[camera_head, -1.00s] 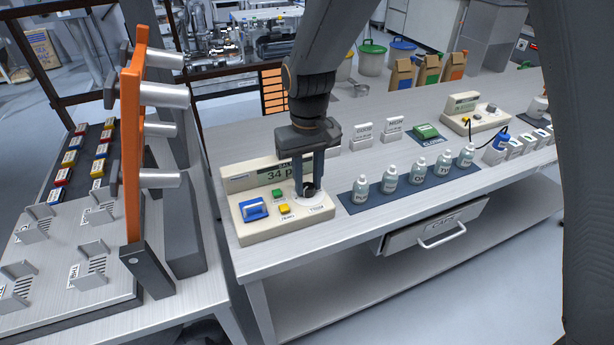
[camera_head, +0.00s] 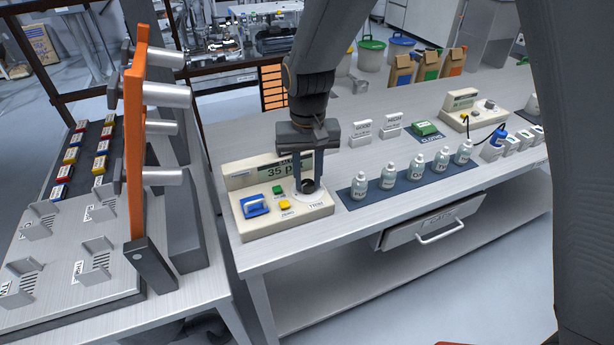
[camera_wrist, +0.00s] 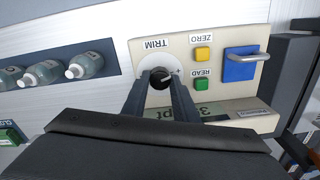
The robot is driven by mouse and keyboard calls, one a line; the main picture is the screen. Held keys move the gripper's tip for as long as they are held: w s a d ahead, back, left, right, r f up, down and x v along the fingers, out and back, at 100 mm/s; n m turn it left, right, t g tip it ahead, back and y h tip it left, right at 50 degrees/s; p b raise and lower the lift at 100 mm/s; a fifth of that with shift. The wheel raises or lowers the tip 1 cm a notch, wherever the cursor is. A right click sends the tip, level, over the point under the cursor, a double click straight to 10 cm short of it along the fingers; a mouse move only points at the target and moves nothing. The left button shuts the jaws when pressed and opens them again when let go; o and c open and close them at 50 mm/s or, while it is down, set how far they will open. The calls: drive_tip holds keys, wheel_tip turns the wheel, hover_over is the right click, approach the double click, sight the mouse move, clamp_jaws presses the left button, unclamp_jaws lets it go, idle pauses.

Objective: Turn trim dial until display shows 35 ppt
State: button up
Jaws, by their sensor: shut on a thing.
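The cream salt meter (camera_head: 290,222) stands at the left end of the bench. In the wrist view the fingers (camera_wrist: 160,88) flank the dial, and the display is partly covered.
Several white bottles (camera_head: 388,176) stand on a dark mat to the right. An orange rack post (camera_head: 134,150) rises at the left. A second device (camera_head: 474,110) stands further back.

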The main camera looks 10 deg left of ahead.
sight(307, 183)
drive_tip(key=o, duration=1.1)
drive_tip(key=shift+c, duration=0.2)
drive_tip(key=shift+r, duration=0.15)
wheel_tip(307, 183, up, 8)
drive_tip(key=shift+f+b, duration=0.15)
drive_tip(key=shift+b, duration=0.95)
drive_tip(key=s+d+f+m, duration=0.1)
drive_tip(key=s+d+f, duration=0.1)
drive_tip(key=d, duration=0.7)
drive_tip(key=s+d+f+m+t+b, duration=0.1)
drive_tip(key=s+d, duration=0.3)
drive_tip(key=d, duration=0.5)
drive_tip(key=s+d+f+m, duration=0.1)
drive_tip(key=s+d+f, duration=0.2)
drive_tip(key=d, duration=0.7)
drive_tip(key=shift+s+f+b, duration=0.25)
drive_tip(key=shift+f+b, duration=0.15)
drive_tip(key=shift+f, duration=0.05)
drive_tip(key=shift+d, duration=0.1)
